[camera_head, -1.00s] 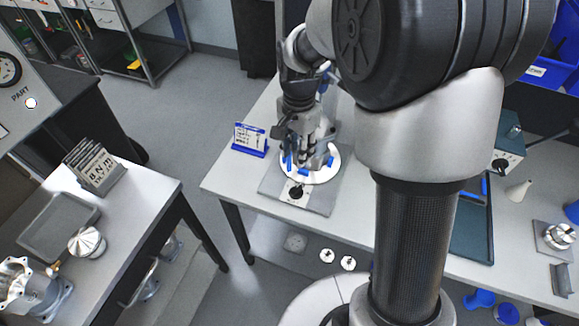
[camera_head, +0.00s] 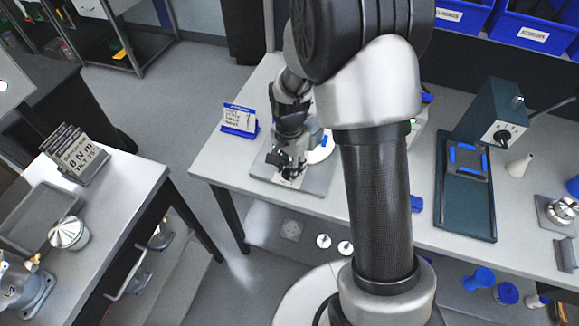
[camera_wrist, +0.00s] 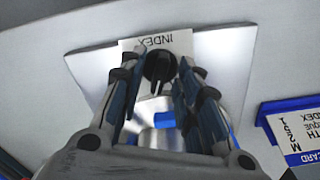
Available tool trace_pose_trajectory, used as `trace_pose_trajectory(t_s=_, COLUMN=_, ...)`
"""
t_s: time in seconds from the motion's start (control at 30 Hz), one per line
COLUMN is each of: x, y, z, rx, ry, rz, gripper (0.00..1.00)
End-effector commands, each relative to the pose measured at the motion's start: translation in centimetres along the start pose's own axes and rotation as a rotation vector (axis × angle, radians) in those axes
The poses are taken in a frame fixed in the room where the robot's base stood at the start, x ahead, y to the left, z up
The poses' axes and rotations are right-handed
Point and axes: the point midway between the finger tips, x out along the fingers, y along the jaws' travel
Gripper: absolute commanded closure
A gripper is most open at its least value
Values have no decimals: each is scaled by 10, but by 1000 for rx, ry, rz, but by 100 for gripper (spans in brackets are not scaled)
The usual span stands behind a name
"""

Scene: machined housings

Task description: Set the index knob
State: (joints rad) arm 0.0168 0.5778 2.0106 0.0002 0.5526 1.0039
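The index knob (camera_wrist: 160,68) is a round black knob with a white pointer line. It sits on a white label reading INDEX, upside down in the wrist view, on a grey base plate (camera_wrist: 215,65). My gripper (camera_wrist: 159,62) is open, its two fingers on either side of the knob in that view; contact cannot be told. In the head view my gripper (camera_head: 286,170) is over the front of the plate (camera_head: 318,180) and largely hides the knob. A white round disc (camera_head: 322,150) with blue parts is partly hidden behind my gripper.
A blue-based card stand (camera_head: 239,122) stands left of the plate. A teal machine (camera_head: 492,115) and dark tray (camera_head: 466,205) are at the right of the table. A side table (camera_head: 125,190) at left holds a sign and metal parts.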

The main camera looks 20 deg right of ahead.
Motion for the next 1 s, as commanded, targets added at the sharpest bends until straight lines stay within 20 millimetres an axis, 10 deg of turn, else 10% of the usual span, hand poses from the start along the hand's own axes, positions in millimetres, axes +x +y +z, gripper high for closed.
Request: trace_pose_trajectory(t_s=1.0, x=0, y=0, z=0, rx=-4, ry=0, rz=0, gripper=100)
